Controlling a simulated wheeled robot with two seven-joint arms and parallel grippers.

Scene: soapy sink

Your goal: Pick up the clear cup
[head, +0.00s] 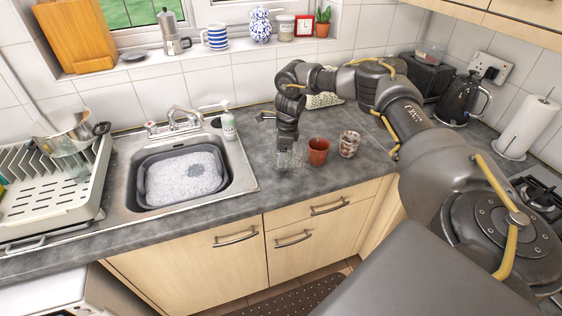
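The clear cup (283,161) stands on the grey worktop to the right of the sink, beside a terracotta cup. It is small and see-through, so its outline is faint. My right gripper (287,148) points down directly at the clear cup, and its lower end overlaps the cup's upper part in the head view. The fingers are small and dark, and I cannot tell whether they are open or shut, or touching the cup. My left gripper is not in view.
A terracotta cup (318,151) and a speckled cup (349,144) stand close on the right. The sink (125,190) holds a grey basin of suds on the left. A soap bottle (228,124) stands behind the sink's right edge.

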